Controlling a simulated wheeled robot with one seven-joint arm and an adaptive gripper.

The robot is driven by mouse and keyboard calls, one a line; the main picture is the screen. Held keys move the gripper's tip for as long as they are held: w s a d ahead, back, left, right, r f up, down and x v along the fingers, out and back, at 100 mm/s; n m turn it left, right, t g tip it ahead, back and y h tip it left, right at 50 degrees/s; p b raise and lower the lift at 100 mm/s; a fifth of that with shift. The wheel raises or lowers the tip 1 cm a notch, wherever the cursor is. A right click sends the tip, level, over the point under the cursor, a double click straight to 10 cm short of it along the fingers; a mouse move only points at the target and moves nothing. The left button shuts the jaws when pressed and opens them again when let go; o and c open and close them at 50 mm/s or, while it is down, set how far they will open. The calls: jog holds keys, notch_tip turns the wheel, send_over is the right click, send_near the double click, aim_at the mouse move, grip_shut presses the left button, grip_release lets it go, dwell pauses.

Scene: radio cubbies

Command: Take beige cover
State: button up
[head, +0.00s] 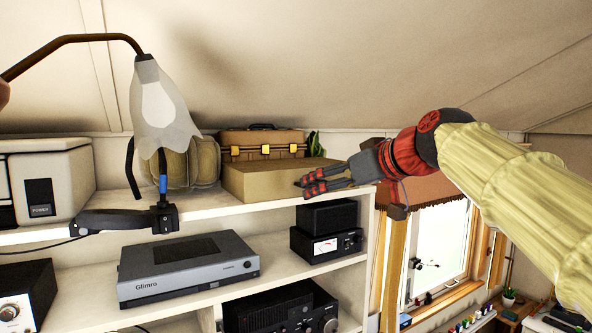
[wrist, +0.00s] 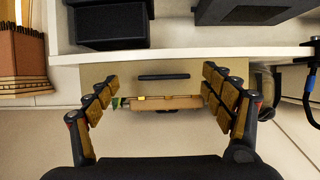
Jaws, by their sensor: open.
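The beige cover (head: 268,182) looks like a flat tan box on the top shelf, near its right end. My gripper (head: 303,183) is at the cover's right end in the head view, with its fingers pointing left. In the wrist view the cover (wrist: 122,73) lies beyond and between the spread fingers of my open gripper (wrist: 160,92), with a dark slot or handle on it. The jaws hold nothing. I cannot tell whether a finger touches the cover.
A tan case (head: 262,144) with yellow clasps and a plant (head: 315,144) stand behind the cover. A lamp (head: 160,108) is clamped to the shelf at left. The sloped ceiling (head: 290,60) is close above. Radio gear (head: 188,268) fills lower shelves. A window (head: 438,245) is right.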

aim_at(318, 183)
jog(key=x, duration=0.1)
jog(key=p+x, duration=0.1)
jog(key=x, duration=0.1)
jog(key=p+x, duration=0.1)
jog(key=x, duration=0.1)
jog(key=shift+w+a+r, duration=0.1)
jog(key=shift+a+r, duration=0.15)
jog(key=shift+a, duration=0.1)
jog(key=shift+c, duration=0.5)
jog(key=shift+c, duration=1.2)
jog(key=c, duration=1)
